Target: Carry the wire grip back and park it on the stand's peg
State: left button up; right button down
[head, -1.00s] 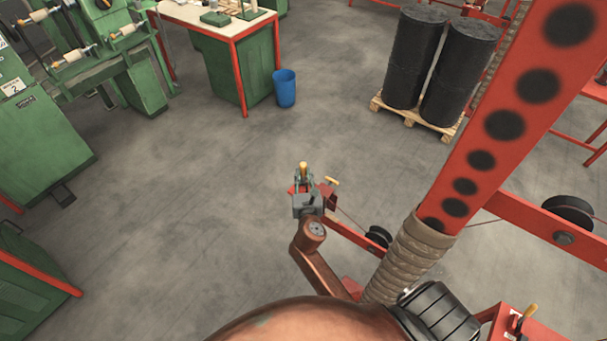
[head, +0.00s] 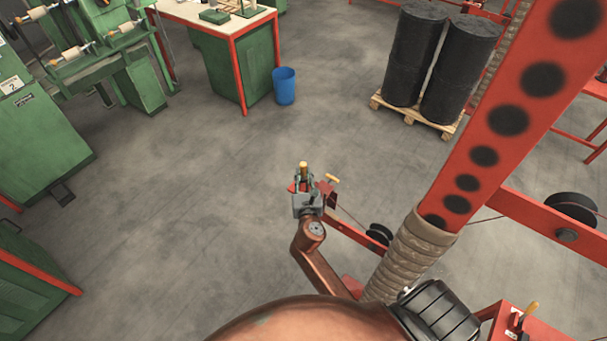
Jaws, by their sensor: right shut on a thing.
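My right gripper (head: 304,188) is in the middle of the view, at the end of my copper-coloured arm. It is shut on the wire grip (head: 303,169), whose yellow-tan handle stands up between the fingers. The grip's lower part is hidden by the gripper. Just right of it is the end of a red stand (head: 350,237), with a small tan handle (head: 332,179) beside a dark red block. I cannot make out the peg, nor tell whether the grip touches the stand. My left gripper is not in view.
A large red beam with dark round spots (head: 485,155) slants across the right, above a tan wrapped section (head: 412,255). Black pulleys (head: 380,234) sit by the red bars. Black rolls on a pallet (head: 412,120), a blue bin (head: 285,86) and green machines stand farther off. Floor left of the gripper is clear.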

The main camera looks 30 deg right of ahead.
jog(key=shift+f, duration=0.55)
jog(key=c, duration=1.7)
grip_release()
jog(key=v, duration=1.2)
